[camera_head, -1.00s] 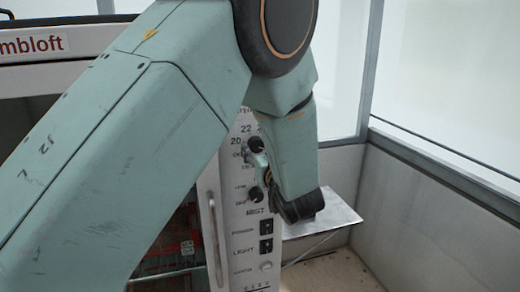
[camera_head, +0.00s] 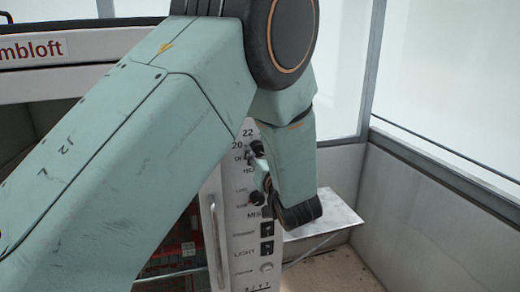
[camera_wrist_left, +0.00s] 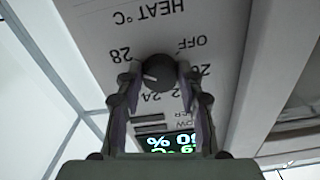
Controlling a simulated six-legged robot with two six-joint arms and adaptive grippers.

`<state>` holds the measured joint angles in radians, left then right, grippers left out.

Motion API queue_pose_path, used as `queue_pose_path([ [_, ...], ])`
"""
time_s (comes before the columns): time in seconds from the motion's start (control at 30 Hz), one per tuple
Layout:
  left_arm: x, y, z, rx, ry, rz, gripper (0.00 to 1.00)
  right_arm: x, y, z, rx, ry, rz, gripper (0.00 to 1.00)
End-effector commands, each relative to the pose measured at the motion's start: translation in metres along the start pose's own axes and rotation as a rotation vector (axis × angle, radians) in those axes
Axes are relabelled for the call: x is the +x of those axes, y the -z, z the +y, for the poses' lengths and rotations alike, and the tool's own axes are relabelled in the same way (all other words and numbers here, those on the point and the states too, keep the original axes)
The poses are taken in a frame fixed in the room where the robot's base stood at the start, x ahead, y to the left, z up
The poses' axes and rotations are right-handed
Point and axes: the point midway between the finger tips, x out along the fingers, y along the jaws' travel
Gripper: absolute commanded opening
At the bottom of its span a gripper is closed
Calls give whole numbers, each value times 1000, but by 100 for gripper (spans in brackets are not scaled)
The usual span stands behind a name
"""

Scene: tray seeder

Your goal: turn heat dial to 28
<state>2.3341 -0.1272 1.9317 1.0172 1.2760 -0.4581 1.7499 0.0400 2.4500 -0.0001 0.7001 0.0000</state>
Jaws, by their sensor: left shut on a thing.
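The heat dial is a round black knob (camera_wrist_left: 160,75) with a white mark, seen upside down in the left wrist view. The mark points to the left, slightly below the printed 28 (camera_wrist_left: 120,55), toward the left finger. My left gripper (camera_wrist_left: 158,84) is shut on the dial, with one finger on each side of it. The finger covers whatever number is printed at the mark. In the head view the dial (camera_head: 256,148) is partly hidden by my left gripper (camera_head: 261,164) and arm. My right gripper is not in view.
Below the heat dial on the white panel (camera_head: 240,225) are a second black knob (camera_head: 257,198) and dark switches (camera_head: 267,229). A vertical handle (camera_head: 216,240) runs along the panel's left side. A digital display (camera_wrist_left: 172,143) shows in the wrist view. A metal shelf (camera_head: 335,212) juts out at right.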

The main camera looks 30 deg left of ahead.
Motion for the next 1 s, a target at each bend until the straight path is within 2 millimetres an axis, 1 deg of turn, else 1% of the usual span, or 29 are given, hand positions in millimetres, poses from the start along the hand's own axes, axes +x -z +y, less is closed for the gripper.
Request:
queue_pose_path([
  [0.03, 0, 3, 0, 28, -1, 0, 6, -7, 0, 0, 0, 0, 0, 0],
  [0.1, 0, 3, 0, 57, -1, 1, 6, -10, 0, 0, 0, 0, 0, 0],
  [0.47, 0, 2, 0, 81, -1, 5, 6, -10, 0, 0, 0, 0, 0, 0],
  [0.5, 0, 2, 0, 81, -1, 5, 38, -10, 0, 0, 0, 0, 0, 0],
  [0.77, 0, 1, 0, 80, -1, 3, 60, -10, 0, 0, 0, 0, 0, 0],
  [1.0, 0, 1, 0, 80, 0, 1, 60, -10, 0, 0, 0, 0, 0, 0],
])
